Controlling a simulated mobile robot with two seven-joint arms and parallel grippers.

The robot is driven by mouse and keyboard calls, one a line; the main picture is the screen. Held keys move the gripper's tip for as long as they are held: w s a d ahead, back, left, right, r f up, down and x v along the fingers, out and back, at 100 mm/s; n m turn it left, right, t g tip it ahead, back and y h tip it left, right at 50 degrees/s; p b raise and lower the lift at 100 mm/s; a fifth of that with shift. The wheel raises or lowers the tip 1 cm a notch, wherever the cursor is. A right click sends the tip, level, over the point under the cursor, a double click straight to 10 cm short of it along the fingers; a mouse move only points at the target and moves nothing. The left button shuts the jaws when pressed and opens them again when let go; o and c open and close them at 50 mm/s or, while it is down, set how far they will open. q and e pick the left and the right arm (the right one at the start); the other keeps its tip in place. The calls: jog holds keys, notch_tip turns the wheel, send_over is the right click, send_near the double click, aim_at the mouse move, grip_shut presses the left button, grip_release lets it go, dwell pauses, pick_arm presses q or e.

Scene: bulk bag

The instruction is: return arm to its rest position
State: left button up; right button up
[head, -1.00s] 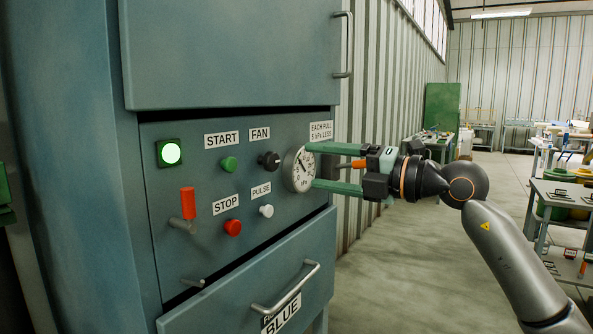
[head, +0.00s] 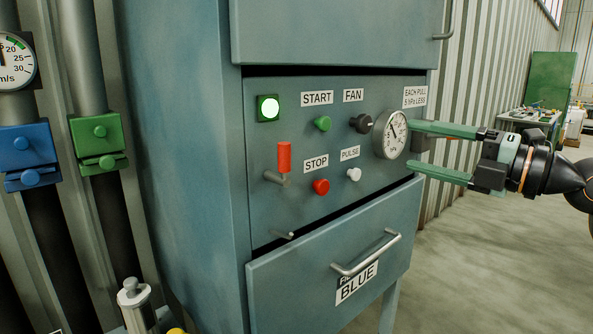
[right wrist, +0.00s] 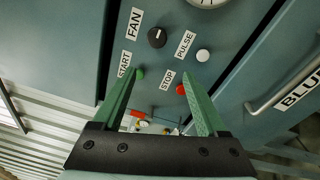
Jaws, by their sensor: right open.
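My right gripper (head: 440,152) comes in from the right in the head view. Its two green fingers are spread apart and empty, with their tips near the dial gauge (head: 390,134) at the right end of the control panel (head: 262,190). In the right wrist view the open fingers (right wrist: 160,98) show with the panel beyond them, the green START button (right wrist: 140,74) and red STOP button (right wrist: 182,89) close to the tips in the picture. I cannot tell whether the fingers touch anything. My left gripper is not in view.
The panel carries a lit green lamp (head: 268,108), a red-handled lever (head: 284,158), a black FAN knob (head: 361,123) and a white PULSE button (head: 354,174). A drawer (head: 300,280) marked BLUE juts out below. Blue (head: 25,158) and green (head: 97,142) pipe gates stand left. Floor at right is open.

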jog(key=a+f+m+y+p, duration=0.35)
jog(key=a+f+m, duration=0.2)
jog(key=f, duration=0.55)
jog(key=s+d+f+m+t+h+p, duration=0.1)
jog(key=s+f+m+t+h+p, duration=0.1)
jog(key=f+m+h, duration=0.55)
jog(key=s+d+f+m+t+h+p, duration=0.1)
jog(key=s+f+m+t+h, duration=0.15)
jog(key=f+m, duration=0.9)
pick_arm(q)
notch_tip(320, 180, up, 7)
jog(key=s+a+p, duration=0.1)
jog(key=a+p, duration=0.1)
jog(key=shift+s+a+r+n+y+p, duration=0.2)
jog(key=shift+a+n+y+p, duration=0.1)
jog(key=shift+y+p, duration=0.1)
pick_arm(e)
jog(key=s+a+f+m+g+h, duration=0.1)
jog(key=s+f+g, duration=0.3)
jog(key=s+f, duration=0.6)
jog(key=s+a+f+m+g+h, duration=0.2)
jog(key=s+f+g, duration=0.3)
jog(key=s+f, duration=0.5)
notch_tip(320, 180, down, 2)
jog(key=shift+s+a+f, duration=0.25)
jog(key=shift+s, duration=0.1)
jog(key=shift+t+h, duration=0.25)
